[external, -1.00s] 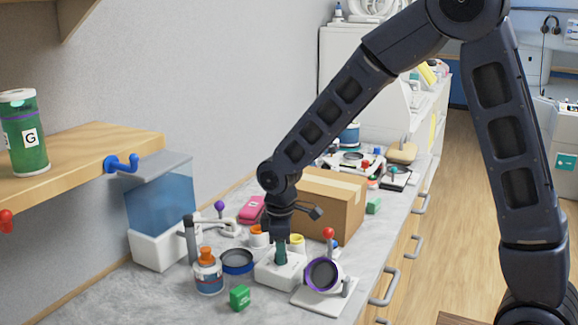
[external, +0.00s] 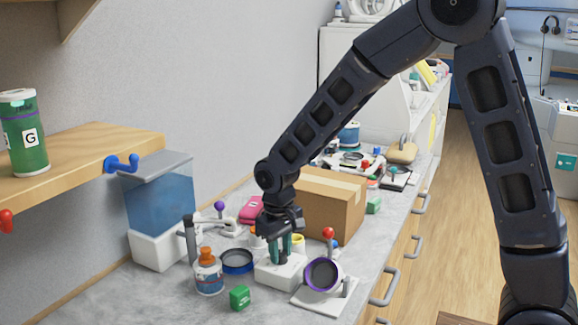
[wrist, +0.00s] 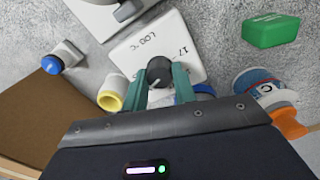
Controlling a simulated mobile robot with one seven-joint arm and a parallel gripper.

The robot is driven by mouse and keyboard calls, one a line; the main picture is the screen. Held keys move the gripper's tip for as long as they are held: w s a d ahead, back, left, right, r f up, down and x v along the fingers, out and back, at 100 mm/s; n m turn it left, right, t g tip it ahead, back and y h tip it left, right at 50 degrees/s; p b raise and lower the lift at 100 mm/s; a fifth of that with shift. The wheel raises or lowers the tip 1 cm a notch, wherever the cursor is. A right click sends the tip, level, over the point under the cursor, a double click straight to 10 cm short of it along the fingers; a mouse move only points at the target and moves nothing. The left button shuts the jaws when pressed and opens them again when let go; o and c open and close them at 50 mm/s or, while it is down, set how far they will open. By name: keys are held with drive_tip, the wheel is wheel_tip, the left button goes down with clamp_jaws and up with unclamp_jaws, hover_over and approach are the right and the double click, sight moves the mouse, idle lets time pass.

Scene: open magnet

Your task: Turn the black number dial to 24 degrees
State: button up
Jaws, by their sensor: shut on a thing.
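A pale pointer line shows on the knob. The white base also shows in the external view (external: 277,276), on the counter. My gripper (wrist: 160,77) is shut on the dial, with one teal finger on each side of the knob. In the external view my gripper (external: 281,250) points straight down over the base and hides the knob. I cannot read the set angle in degrees.
A purple-rimmed round device (external: 322,274) with a red-topped lever stands close on the right. A cardboard box (external: 330,205) stands behind.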

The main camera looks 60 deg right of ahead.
drive_tip(key=shift+m, duration=0.3)
drive_tip(key=o, duration=1)
drive_tip(key=shift+c, duration=0.2)
drive_tip(key=shift+r, duration=0.1)
wheel_tip(320, 180, up, 11)
drive_tip(key=shift+a, duration=0.15)
drive_tip(key=shift+w, duration=0.1)
